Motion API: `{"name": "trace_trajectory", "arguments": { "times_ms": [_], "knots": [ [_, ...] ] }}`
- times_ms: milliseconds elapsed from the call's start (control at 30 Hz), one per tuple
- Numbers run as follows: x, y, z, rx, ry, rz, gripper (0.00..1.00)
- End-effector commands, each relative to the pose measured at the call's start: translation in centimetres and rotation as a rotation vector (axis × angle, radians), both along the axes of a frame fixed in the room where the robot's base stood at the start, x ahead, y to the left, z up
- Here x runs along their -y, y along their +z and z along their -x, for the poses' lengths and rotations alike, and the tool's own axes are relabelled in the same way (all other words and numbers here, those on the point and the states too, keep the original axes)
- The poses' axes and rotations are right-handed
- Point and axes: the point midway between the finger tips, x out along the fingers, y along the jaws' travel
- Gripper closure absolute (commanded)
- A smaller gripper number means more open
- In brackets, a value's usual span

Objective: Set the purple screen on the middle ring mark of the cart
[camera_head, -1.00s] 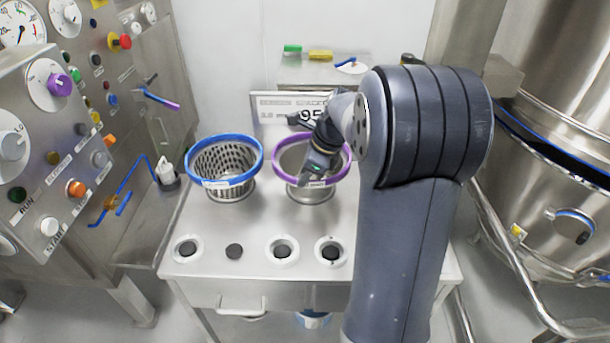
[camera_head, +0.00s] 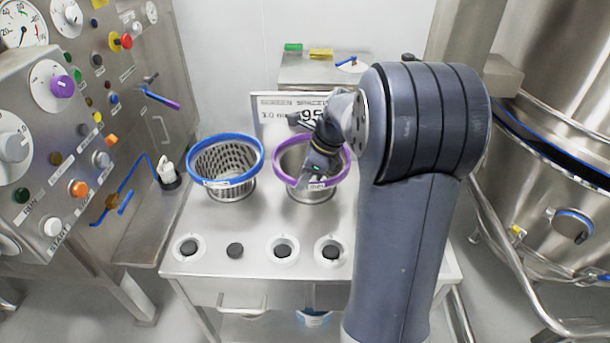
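The purple screen (camera_head: 283,173), a sieve basket with a purple rim, stands upright on the steel cart (camera_head: 210,290), right of the blue-rimmed screen. My gripper (camera_head: 314,184) reaches down at the front of the purple rim, by its white label. My wrist covers part of the basket's inside. The fingertips are dark and too small to show whether they are shut on the rim. White ring-shaped pieces with dark centres (camera_head: 282,249) lie along the cart's front edge. No mark shows clearly under the purple screen; its base hides that spot.
The blue-rimmed screen (camera_head: 226,185) stands close on the left. A sign (camera_head: 275,108) stands behind the screens, partly covered by my arm. A control panel (camera_head: 75,130) is at left, and a large steel vessel (camera_head: 560,150) at right. The cart top between screens and front pieces is clear.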

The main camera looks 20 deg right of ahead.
Motion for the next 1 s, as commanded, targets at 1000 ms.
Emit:
{"name": "trace_trajectory", "arguments": {
  "times_ms": [1000],
  "knots": [
    [3.4, 10.0, 2.3, 0.000, 0.000, 0.000, 0.71]
  ]
}}
